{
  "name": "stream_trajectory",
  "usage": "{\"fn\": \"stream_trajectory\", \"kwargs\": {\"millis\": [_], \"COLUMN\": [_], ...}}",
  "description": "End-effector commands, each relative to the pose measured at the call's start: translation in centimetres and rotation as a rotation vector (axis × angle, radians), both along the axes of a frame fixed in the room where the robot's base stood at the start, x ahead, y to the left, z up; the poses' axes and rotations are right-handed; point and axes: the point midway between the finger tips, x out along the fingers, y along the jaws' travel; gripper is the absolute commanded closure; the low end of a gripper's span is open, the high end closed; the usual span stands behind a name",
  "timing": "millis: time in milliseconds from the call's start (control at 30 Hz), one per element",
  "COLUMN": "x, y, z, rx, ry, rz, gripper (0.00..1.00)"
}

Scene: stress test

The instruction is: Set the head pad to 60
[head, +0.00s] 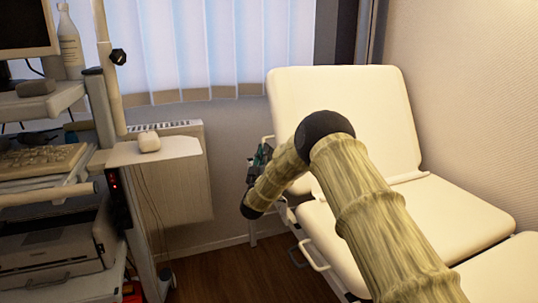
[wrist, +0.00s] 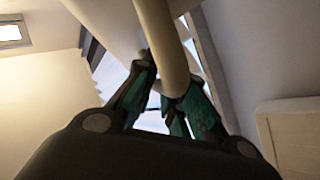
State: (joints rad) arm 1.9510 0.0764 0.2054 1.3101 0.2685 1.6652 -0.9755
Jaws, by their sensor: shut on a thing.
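The head pad (head: 345,115) is the cream raised back section of the couch in the head view, tilted up and leaning back toward the window. A pale tubular bar (wrist: 163,38) runs between my gripper's fingers in the wrist view. My gripper (head: 260,160) is at the left edge of the head pad, partly hidden by my own arm. In the wrist view my gripper (wrist: 168,88) has its dark green fingers closed around the bar. The pad's pale underside or edge shows behind the bar. No angle marking is visible.
The flat couch seat (head: 440,225) extends toward the lower right, partly behind my arm. A cart (head: 60,190) with a keyboard and printer stands at left, with a small white shelf (head: 175,151). A radiator (head: 172,180) is under the window. Dark floor (head: 215,270) is open between cart and couch.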

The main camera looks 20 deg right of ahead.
Motion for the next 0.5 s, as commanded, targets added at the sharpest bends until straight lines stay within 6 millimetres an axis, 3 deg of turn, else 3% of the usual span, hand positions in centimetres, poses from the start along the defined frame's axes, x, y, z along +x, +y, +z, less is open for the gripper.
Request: {"fn": "stream_trajectory", "kwargs": {"millis": [167,200,300,500], "x": [-0.15,-0.16,-0.14,-0.10], "y": [0.07,0.06,0.04,-0.08], "z": [-0.20,-0.19,-0.15,-0.10], "rx": [-0.001,-0.001,-0.001,-0.001], "ry": [0.000,0.000,-0.001,0.000], "rz": [0.000,0.000,-0.001,-0.001], "gripper": [1.00,0.84,0.66,0.66]}}
